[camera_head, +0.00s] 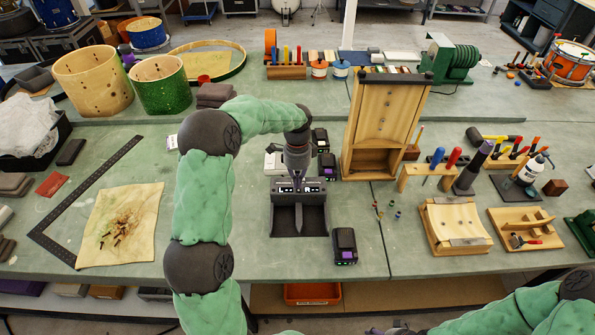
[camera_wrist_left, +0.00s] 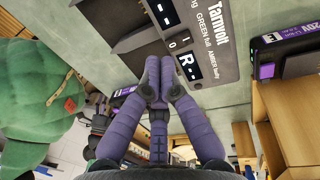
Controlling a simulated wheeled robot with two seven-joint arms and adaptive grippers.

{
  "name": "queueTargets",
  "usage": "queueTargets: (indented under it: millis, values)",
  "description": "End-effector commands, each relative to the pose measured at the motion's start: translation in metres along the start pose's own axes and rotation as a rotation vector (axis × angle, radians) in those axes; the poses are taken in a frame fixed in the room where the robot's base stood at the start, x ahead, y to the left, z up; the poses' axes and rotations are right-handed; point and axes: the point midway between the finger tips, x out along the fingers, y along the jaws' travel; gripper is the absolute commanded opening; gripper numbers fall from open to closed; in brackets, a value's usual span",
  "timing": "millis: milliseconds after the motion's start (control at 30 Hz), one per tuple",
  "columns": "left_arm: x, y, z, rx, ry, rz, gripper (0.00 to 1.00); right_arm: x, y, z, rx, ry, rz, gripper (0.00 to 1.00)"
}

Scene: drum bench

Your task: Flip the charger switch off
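The charger (camera_head: 300,216) is a dark grey unit on the bench with a slotted front and an L and R display. In the left wrist view the charger (camera_wrist_left: 205,28) shows "Tarnvolt" lettering, an R display and I and O switch marks. My left gripper (camera_head: 299,177) is above the charger's display panel. In the left wrist view the purple fingertips of my left gripper (camera_wrist_left: 154,80) are together with nothing between them, close to the I and O marks.
A battery pack (camera_head: 344,246) stands to the charger's right, with further packs behind it. A wooden case (camera_head: 385,125) rises behind right. A stained cloth (camera_head: 121,224) and a black square ruler (camera_head: 54,246) lie left. Bench space right of the front battery is clear.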

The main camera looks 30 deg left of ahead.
Motion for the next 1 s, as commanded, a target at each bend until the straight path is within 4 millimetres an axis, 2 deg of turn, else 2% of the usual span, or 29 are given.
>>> queueTargets:
  millis: [100, 233, 667, 900, 1000]
  values:
    - [0.017, 0.0, 0.0, 0.0, -0.001, 0.002, 0.0, 0.005, 0.002, 0.0, 0.0, 0.0, 0.0, 0.73]
    - [0.026, 0.0, 0.0, 0.0, -0.001, 0.002, 0.0, 0.006, 0.002, 0.0, 0.0, 0.0, 0.0, 0.73]
    - [0.029, 0.0, 0.0, 0.0, 0.0, 0.0, 0.0, 0.006, 0.002, 0.0, 0.0, 0.0, 0.0, 0.73]
    - [0.039, 0.003, 0.001, 0.001, -0.002, -0.075, 0.0, 0.02, 0.007, -0.001, 0.0, 0.0, 0.0, 0.73]
    - [0.036, 0.002, 0.001, -0.001, -0.003, -0.074, 0.0, 0.016, 0.006, 0.0, 0.0, -0.001, 0.0, 0.73]
